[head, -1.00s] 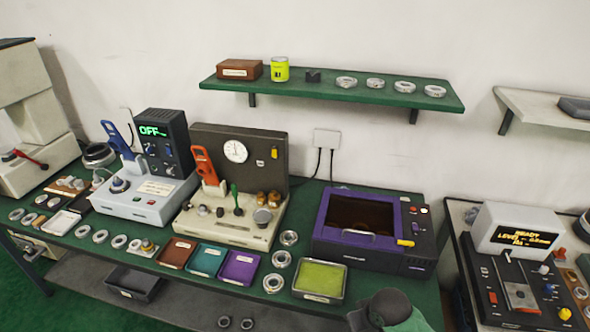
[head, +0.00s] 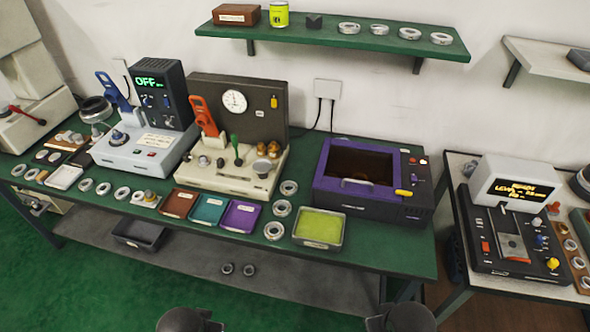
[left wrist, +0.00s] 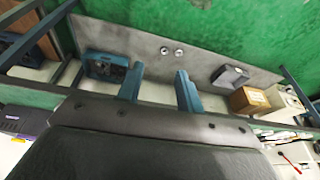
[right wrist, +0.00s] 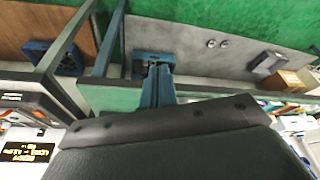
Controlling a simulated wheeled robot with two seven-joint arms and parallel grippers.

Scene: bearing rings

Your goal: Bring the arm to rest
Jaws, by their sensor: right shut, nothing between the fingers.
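In the left wrist view my left gripper (left wrist: 159,86) has its two blue fingers apart with nothing between them. In the right wrist view my right gripper (right wrist: 157,84) has its blue fingers together, holding nothing. Both hang in front of the green workbench (head: 380,245), clear of the things on it. In the head view only dark rounded parts of my two arms show at the bottom edge; the fingers are out of frame.
The bench holds a purple-lidded machine (head: 369,180), a gauge station (head: 230,150), a blue-handled station (head: 143,145), small trays (head: 240,216) and several metal rings (head: 274,230). A lower shelf (head: 200,262) carries a dark bin (head: 138,234). The green floor in front is clear.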

